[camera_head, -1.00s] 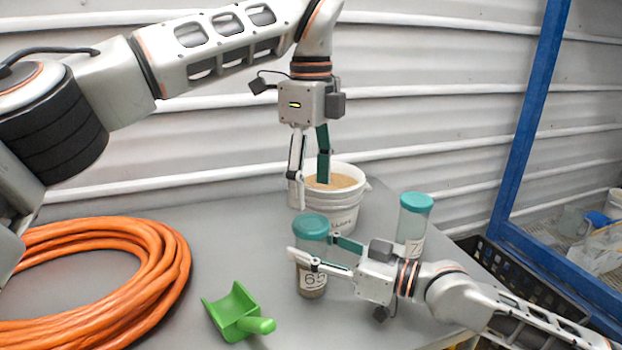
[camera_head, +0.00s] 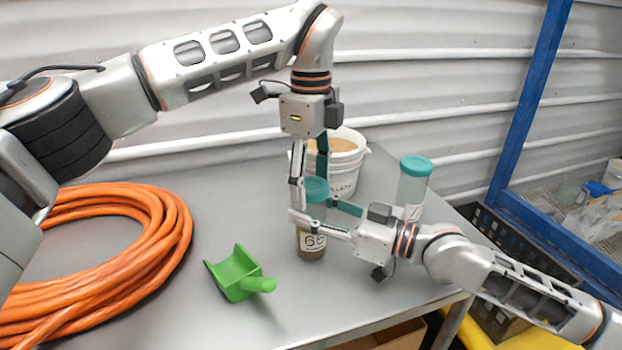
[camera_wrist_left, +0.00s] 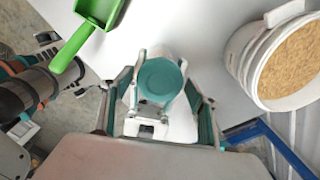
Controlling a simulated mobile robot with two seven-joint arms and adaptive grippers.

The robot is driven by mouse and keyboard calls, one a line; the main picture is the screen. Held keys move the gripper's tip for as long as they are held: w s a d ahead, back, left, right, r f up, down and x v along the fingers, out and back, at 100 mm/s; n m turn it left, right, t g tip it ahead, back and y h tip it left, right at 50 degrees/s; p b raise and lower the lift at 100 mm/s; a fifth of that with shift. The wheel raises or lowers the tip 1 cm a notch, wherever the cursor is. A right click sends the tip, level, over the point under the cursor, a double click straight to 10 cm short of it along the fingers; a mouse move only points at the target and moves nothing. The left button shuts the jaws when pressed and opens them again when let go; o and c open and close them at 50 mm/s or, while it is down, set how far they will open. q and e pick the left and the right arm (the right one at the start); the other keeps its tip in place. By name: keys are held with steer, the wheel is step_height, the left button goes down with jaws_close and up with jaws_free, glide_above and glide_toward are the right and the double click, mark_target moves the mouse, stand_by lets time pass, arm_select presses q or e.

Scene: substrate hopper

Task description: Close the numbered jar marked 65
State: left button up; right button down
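The jar marked 65 (camera_head: 311,241) stands upright on the grey table, with brown material inside and a teal lid (camera_head: 316,190) on top. The lid shows from above in the left wrist view (camera_wrist_left: 160,80). My left gripper (camera_head: 309,179) points down over the jar, its fingers open on either side of the lid; whether they touch it I cannot tell. My right gripper (camera_head: 314,208) reaches in from the right with its fingers around the jar's body and appears shut on it. The fingers partly hide the jar.
A white bucket of tan substrate (camera_head: 347,172) stands close behind the jar. Another teal-lidded jar (camera_head: 412,188) stands to the right, behind my right arm. A green scoop (camera_head: 236,274) and an orange hose coil (camera_head: 165,262) lie to the left. A black crate (camera_head: 490,232) is beyond the table's right edge.

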arm_select(q)
steer(key=c, duration=0.9)
steer(key=shift+o, duration=0.2)
steer(key=m, duration=0.9)
steer(key=shift+m, duration=0.3)
steer(key=m, duration=1.1)
steer(key=shift+f+m, duration=0.1)
steer(key=shift+m, duration=0.2)
steer(key=o, duration=1.3)
step_height(320, 180, up, 12)
